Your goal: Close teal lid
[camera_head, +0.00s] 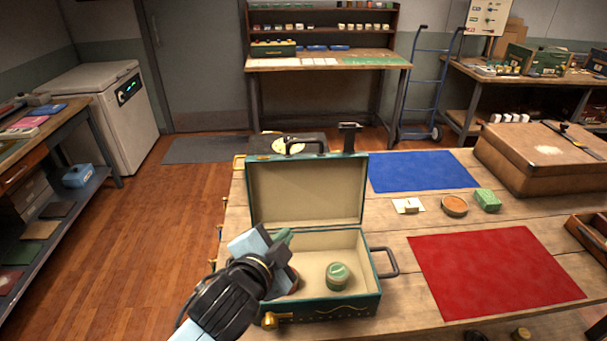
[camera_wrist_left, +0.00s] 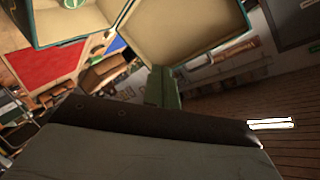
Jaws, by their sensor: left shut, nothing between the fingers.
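The teal lid (camera_head: 305,192) stands open and upright at the back of the teal case, its cream lining facing me. The teal case (camera_head: 340,306) sits on the wooden table, with a round green tin (camera_head: 338,276) inside it. My left gripper (camera_head: 284,240) is shut and empty, over the left part of the case in front of the lid. In the left wrist view the lid's cream inside (camera_wrist_left: 185,35) fills the upper middle, beyond the shut green fingers (camera_wrist_left: 162,88). The gripper hides the left part of the case interior. My right gripper is not in view.
A blue mat (camera_head: 425,171) and a red mat (camera_head: 495,272) lie to the right of the case. A brown suitcase (camera_head: 540,160) stands at the back right. A small tin (camera_head: 454,206) and a green block (camera_head: 488,200) sit between the mats. Floor is free at left.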

